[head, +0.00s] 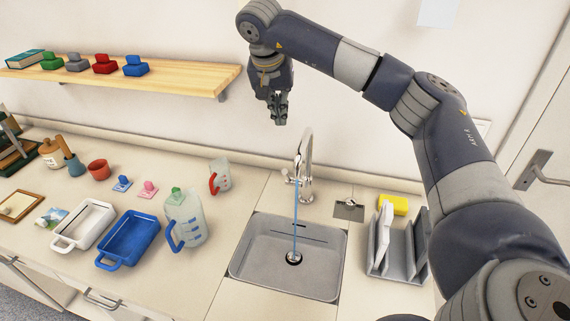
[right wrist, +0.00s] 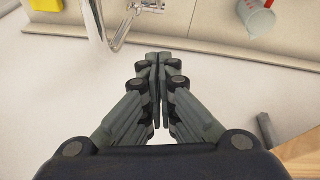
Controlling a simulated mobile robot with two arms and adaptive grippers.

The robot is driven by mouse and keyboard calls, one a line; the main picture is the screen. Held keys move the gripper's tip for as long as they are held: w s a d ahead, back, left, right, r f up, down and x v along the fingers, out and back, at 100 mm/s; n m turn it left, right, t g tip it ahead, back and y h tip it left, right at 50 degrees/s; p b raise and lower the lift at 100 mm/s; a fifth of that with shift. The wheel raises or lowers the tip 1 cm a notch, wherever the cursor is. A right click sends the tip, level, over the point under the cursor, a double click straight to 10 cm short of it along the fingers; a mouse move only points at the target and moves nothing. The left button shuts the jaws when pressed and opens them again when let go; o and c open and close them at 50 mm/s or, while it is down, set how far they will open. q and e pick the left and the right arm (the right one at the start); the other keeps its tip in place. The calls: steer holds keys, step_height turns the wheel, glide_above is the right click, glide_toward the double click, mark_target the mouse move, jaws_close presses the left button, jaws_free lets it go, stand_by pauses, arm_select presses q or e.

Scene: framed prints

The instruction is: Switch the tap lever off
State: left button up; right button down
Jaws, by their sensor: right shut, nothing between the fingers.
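The chrome tap (head: 306,158) stands behind the sink, with a blue stream of water (head: 295,225) running from its spout to the drain. A small tap lever (head: 288,177) sticks out on the left side of its base. In the right wrist view the tap (right wrist: 122,28) lies beyond my fingertips, with the lever (right wrist: 152,8) near the top edge. My right gripper (head: 279,120) is shut and empty, pointing down above and slightly left of the tap, apart from it. Its closed fingers also show in the right wrist view (right wrist: 158,60). My left gripper is out of view.
The grey sink (head: 255,262) is set in the counter. A clear jug (head: 220,176) and a larger green-lidded jug (head: 187,222) stand left of it. A grey rack (head: 382,265) and yellow sponge (head: 394,205) are at right. A wooden shelf (head: 190,83) juts from the wall at left.

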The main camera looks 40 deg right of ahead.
step_height(320, 180, down, 2)
steer(key=b, duration=0.1)
steer(key=p, duration=0.4)
glide_above(287, 177)
steer(key=w+d, duration=0.1)
steer(key=w, duration=0.1)
step_height(287, 177, down, 12)
steer(key=shift+w+r, duration=0.1)
steer(key=shift+r, duration=0.1)
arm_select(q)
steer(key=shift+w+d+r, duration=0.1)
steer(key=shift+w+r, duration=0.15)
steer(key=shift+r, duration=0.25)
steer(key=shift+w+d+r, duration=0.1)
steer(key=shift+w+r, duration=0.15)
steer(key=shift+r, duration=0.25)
